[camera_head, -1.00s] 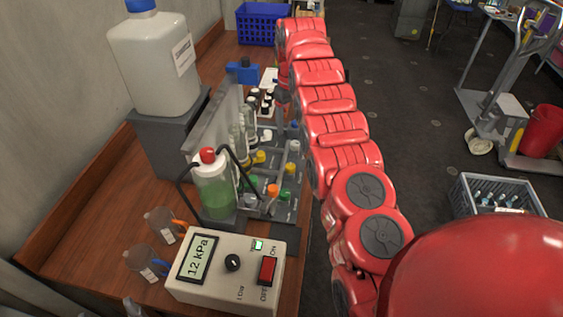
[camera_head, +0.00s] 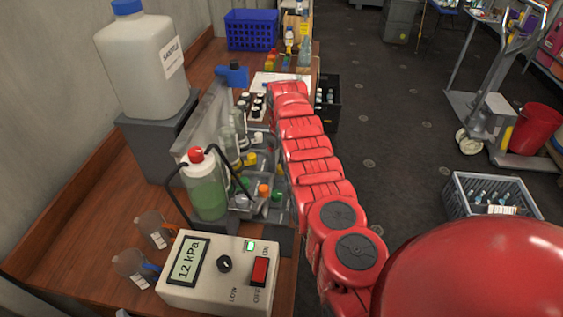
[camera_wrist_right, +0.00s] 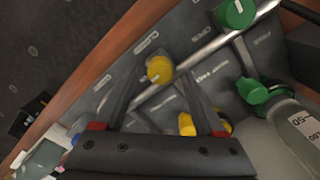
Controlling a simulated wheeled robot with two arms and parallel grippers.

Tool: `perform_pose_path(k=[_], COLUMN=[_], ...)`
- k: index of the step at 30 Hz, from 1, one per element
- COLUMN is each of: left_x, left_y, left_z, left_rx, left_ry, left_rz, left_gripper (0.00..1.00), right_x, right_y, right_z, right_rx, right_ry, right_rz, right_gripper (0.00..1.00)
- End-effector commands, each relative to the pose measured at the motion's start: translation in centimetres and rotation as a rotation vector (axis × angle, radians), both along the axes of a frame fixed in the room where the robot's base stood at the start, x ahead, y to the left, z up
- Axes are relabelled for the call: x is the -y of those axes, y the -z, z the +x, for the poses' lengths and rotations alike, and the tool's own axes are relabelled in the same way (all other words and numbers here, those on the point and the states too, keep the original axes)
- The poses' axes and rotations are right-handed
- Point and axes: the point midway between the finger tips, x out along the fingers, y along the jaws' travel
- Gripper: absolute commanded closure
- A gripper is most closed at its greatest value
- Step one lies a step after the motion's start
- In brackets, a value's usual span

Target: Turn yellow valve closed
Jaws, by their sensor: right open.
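A round yellow valve knob (camera_wrist_right: 160,69) sits on a grey panel with a metal pipe in the right wrist view. My right gripper (camera_wrist_right: 162,88) is open, its two fingers pointing at the panel with this knob between or just beyond their tips. I cannot tell if they touch it. A second yellow knob (camera_wrist_right: 187,124) is partly hidden by the right-hand finger. In the head view, a yellow knob (camera_head: 249,158) shows on the rack beside my red arm; the arm hides much of the rack. My left gripper is not in view.
Green knobs (camera_wrist_right: 236,13) sit close by on the panel. A bottle of green liquid (camera_head: 206,188) and a pressure box reading 12 kPa (camera_head: 214,272) stand left of and in front of the rack. A white jug (camera_head: 143,65) stands behind. The floor at right has a grey crate (camera_head: 491,200).

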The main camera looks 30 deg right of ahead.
Motion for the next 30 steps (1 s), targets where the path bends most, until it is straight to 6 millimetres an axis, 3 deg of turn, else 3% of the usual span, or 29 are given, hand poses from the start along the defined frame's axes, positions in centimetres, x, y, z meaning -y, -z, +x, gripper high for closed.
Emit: perform_pose_path(k=[6, 15, 27, 30], left_x=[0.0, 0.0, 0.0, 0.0], left_y=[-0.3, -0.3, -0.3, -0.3], left_z=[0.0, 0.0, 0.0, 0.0], left_rx=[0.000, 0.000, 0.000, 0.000], left_ry=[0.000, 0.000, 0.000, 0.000], left_rz=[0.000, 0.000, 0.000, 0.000], left_gripper=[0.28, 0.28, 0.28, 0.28], right_x=[0.0, 0.0, 0.0, 0.0], right_y=[1.4, 1.6, 1.6, 1.6], right_z=[-0.1, -0.1, -0.1, -0.1], right_rx=[-0.001, 0.000, 0.000, 0.000], right_ry=[0.001, 0.000, 0.000, 0.000], right_rz=[0.000, -0.001, 0.000, 0.000], right_gripper=[0.28, 0.28, 1.00, 1.00])
